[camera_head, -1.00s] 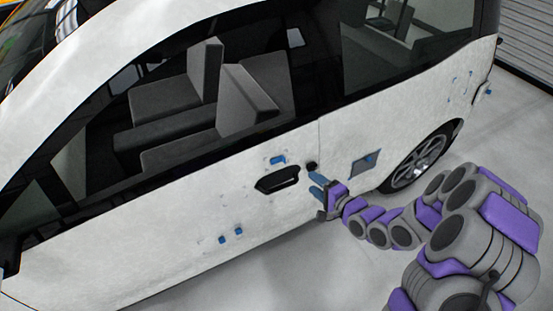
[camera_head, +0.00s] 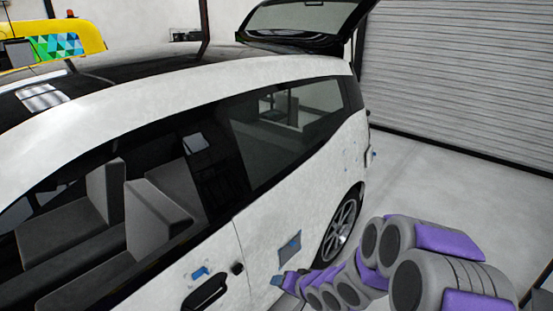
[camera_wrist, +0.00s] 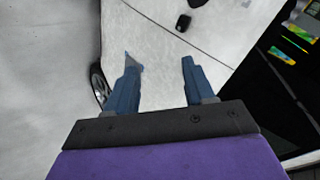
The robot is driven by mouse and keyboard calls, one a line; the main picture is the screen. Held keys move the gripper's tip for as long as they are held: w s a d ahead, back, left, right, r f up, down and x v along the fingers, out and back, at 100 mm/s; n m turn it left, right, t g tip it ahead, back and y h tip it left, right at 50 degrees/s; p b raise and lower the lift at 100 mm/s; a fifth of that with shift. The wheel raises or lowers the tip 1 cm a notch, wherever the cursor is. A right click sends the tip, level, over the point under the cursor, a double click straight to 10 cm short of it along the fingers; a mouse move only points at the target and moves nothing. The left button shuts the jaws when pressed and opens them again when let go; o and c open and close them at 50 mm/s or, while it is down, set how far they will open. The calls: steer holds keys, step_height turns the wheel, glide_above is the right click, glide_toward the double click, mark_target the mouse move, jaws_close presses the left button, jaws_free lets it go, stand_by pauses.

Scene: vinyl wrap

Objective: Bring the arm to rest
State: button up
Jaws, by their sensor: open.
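My gripper (camera_wrist: 158,82) shows in the wrist view with its two blue fingers spread apart and nothing between them. In the head view its blue fingertips (camera_head: 278,281) show low in the middle, in front of the white car's side near the rear door. My grey and purple arm reaches in from the lower right. The white car (camera_head: 262,240) fills the left and middle of the head view. Its black door handle (camera_head: 206,292) is left of my gripper. I cannot tell the gap between fingers and car.
A grey patch with blue tape (camera_head: 289,246) is on the car's side just above my gripper. The rear wheel (camera_head: 340,226) is close to my arm. The tailgate (camera_head: 305,20) is raised. Open floor (camera_head: 430,170) lies right of the car, before a shutter wall (camera_head: 460,80).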

steer(key=s+d+r+n+g+h, duration=0.1)
steer(key=s+d+r+g+h, duration=0.2)
steer(key=s+d+r+h, duration=0.55)
steer(key=s+d+r+n+g+y, duration=0.1)
steer(key=s+r+g, duration=0.2)
steer(key=s, duration=1.1)
steer(key=s+d+r+n+g+y, duration=0.1)
steer(key=s+r, duration=0.4)
steer(key=s, duration=0.9)
steer(key=shift+s+d+g+y, duration=0.35)
steer(key=shift+d+g, duration=0.2)
steer(key=shift+g, duration=0.45)
steer(key=shift+w, duration=0.1)
